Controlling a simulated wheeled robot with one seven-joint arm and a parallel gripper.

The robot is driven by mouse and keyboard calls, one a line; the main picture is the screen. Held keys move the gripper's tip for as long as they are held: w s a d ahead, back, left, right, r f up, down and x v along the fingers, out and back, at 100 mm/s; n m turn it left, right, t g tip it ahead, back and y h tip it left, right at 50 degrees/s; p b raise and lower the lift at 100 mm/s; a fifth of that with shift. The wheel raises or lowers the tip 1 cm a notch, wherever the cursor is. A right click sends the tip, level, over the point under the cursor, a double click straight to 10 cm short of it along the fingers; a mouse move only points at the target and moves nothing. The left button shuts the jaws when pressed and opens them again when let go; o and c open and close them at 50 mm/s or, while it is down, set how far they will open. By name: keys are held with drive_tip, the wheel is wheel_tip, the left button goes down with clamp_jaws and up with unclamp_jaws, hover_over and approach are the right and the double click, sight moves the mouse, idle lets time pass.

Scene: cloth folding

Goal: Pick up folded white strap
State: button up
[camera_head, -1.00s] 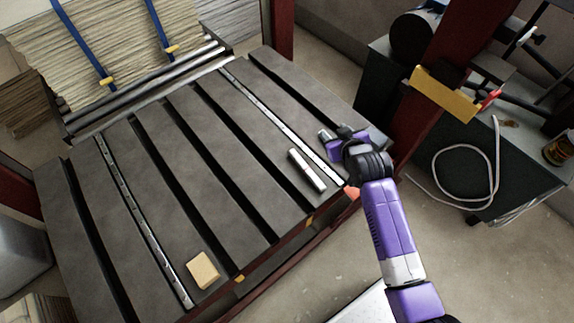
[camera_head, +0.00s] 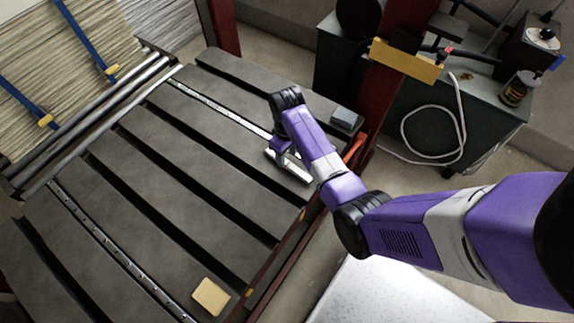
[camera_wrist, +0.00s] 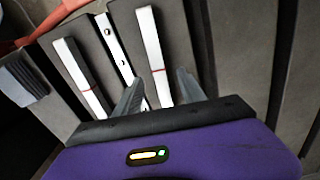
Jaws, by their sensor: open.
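Two folded white straps, each with a thin red band, lie on the slatted table in the wrist view. One strap (camera_wrist: 153,50) runs up from between my fingers; the other strap (camera_wrist: 80,75) lies to the left, across a perforated metal rail. My gripper (camera_wrist: 161,78) is open, with one finger on each side of the nearer strap's lower part. I cannot tell how far above the strap the fingertips are. In the head view, a white strap (camera_head: 294,171) shows partly beside my gripper, and my arm hides the rest of that spot.
The dark slatted table (camera_head: 150,185) has gaps between its slats and perforated rails (camera_head: 225,112). A grey stack (camera_head: 345,118) lies at its right corner, beside a red post. A tan block (camera_head: 210,296) lies at the near edge. The middle slats are clear.

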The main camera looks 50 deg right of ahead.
sight(288, 163)
drive_tip(key=f, duration=0.2)
drive_tip(key=f+b, duration=0.1)
drive_tip(key=f, duration=0.1)
drive_tip(key=shift+s+f, duration=0.2)
drive_tip(key=shift+f, duration=0.15)
drive_tip(key=shift+d, duration=0.1)
clamp_jaws()
